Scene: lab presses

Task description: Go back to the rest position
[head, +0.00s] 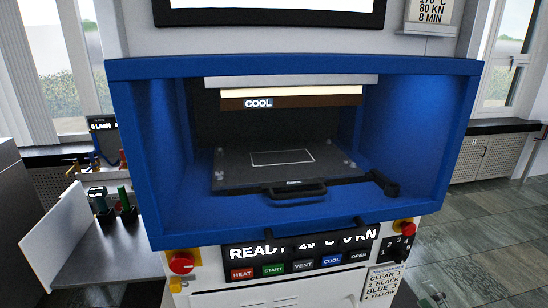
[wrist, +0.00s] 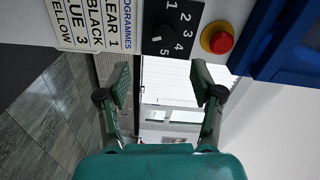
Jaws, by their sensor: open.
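My gripper (wrist: 160,88) shows in the wrist view with its two green fingers spread apart and nothing between them. It is near the press's front panel, with the programme dial (wrist: 172,28) and a red stop button (wrist: 221,38) above it in that picture. The gripper cannot be made out in the head view. The blue press (head: 130,150) fills the middle of the head view with its front open. Inside, a dark plate (head: 235,175) with a white rectangle and a black handle (head: 294,189) lies under the upper platen.
Below the opening, a display (head: 300,246) reads READY above a row of buttons. A programme label (head: 383,282) hangs at lower right. At left, a side table (head: 115,240) carries small tools in holders. Tiled floor (head: 480,230) is clear at right.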

